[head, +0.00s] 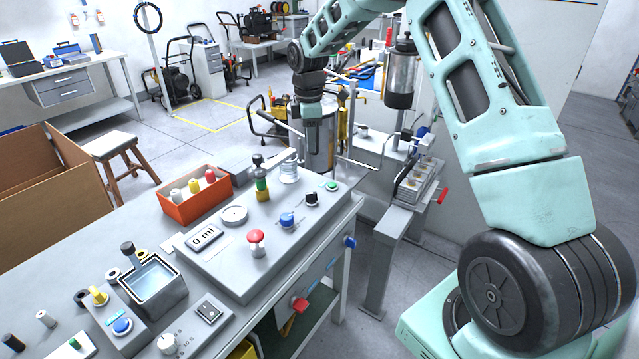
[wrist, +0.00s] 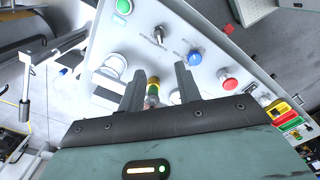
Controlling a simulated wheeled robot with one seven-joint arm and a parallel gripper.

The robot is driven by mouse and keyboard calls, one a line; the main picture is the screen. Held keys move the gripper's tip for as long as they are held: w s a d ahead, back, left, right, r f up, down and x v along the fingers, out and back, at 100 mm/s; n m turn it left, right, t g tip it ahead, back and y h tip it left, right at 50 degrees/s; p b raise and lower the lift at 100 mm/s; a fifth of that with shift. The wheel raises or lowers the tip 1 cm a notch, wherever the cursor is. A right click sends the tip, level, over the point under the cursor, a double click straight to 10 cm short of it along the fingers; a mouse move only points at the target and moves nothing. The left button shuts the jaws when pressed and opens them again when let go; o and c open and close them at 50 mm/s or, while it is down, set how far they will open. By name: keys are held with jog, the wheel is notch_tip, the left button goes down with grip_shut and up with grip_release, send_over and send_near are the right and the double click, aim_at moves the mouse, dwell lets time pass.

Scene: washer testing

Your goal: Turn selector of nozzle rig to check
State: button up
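The nozzle rig (head: 215,265) is a grey sloped box on the bench, with a "0 ml" display. A black knob (head: 311,199) with small labels sits near its right side, beside a blue knob (head: 287,220); I cannot tell for sure which is the selector. In the wrist view the black knob (wrist: 158,34) and the blue knob (wrist: 195,57) lie beyond the fingertips. My gripper (wrist: 158,84) is open and empty, above the rig. A brass and green nozzle fitting (wrist: 153,88) shows between the fingers, below them. The gripper touches no control.
A red mushroom button (head: 256,238), a green button (head: 332,186) and the upright black-topped nozzle fitting (head: 261,180) stand on the rig around the knobs. An orange bin (head: 195,205) of bottles is behind it. A water-filled tub (head: 152,280) stands to the left.

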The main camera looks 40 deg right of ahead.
aim_at(311, 197)
notch_tip(311, 197, down, 17)
jog(key=p, duration=0.3)
jog(key=shift+d+f+p, duration=0.15)
jog(key=shift+f+p, duration=0.05)
jog(key=shift+p, duration=0.2)
grip_shut()
